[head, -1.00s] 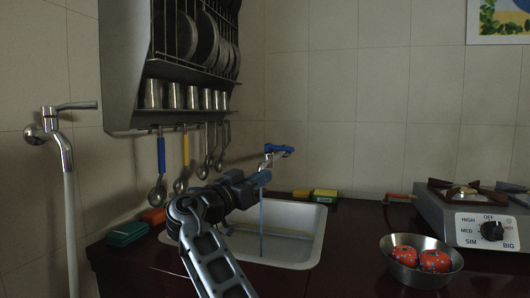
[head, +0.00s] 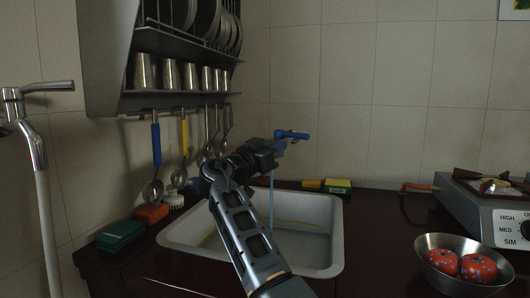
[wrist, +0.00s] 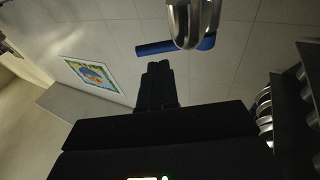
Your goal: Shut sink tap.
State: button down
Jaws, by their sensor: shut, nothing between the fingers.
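The sink tap has a blue lever (head: 292,134) above the back of the sink (head: 185,232). A thin stream of water (head: 271,195) falls from it into the basin. My gripper (head: 282,147) is at the tap, just below the lever, and hides most of the metal body. In the wrist view my gripper (wrist: 158,65) is shut and empty. Its fingertips point at the blue lever (wrist: 160,47), close to it; I cannot tell whether they touch. The shiny metal spout (wrist: 186,22) is in front of the lever, to the right of the fingertips.
A rack with metal cups (head: 168,76) and hanging ladles (head: 153,190) is on the left wall. A second tap (head: 30,130) is at far left. Sponges (head: 337,186) lie behind the sink. A steel bowl (head: 435,280) and a stove (head: 480,205) are at right.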

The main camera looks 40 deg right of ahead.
aim_at(296, 137)
jog(key=shift+x, duration=2.65)
